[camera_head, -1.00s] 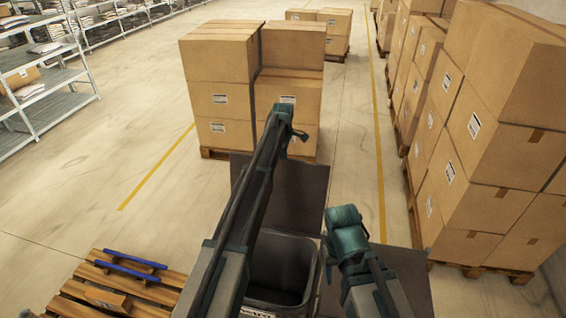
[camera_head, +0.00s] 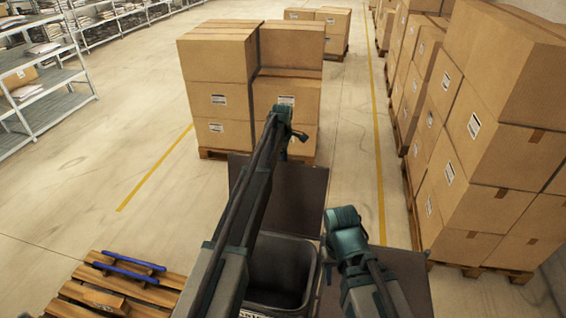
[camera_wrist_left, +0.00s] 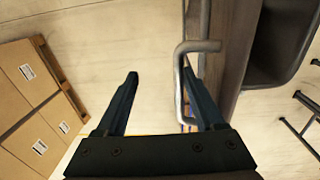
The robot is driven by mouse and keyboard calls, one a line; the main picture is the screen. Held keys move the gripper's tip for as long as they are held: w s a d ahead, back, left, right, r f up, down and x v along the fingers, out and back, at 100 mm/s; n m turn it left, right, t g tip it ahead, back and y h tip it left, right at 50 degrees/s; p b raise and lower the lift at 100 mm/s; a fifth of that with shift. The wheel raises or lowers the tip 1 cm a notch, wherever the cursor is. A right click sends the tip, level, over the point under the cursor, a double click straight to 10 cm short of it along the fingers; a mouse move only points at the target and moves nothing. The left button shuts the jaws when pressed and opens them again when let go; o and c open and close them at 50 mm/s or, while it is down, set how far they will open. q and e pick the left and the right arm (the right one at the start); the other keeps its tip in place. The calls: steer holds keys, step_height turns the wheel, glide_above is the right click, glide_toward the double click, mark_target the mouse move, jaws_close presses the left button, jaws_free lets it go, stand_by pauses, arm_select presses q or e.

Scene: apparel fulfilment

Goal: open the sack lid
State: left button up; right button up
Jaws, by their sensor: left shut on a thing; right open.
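The sack looks like a dark grey open-topped bin (camera_head: 318,275), and its mouth shows between my arms. A dark brown lid panel (camera_head: 305,195) lies beyond it, partly covered by my left arm. My left gripper (camera_head: 297,136) is at the panel's far edge.
Another dark panel (camera_head: 410,275) is right of the bin. Stacked cartons (camera_head: 220,60) stand on a pallet straight ahead, close beyond the left gripper. A tall carton wall (camera_head: 490,130) is at the right. A wooden pallet with blue bars (camera_head: 125,290) lies front left.

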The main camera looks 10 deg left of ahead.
arm_select(q)
step_height(320, 180, up, 7)
steer(key=p, duration=0.7)
steer(key=shift+s+r, duration=0.15)
steer(key=shift+r, duration=0.05)
arm_select(e)
step_height(320, 180, up, 7)
steer(key=shift+r, duration=0.15)
arm_select(q)
steer(key=shift+f, duration=0.1)
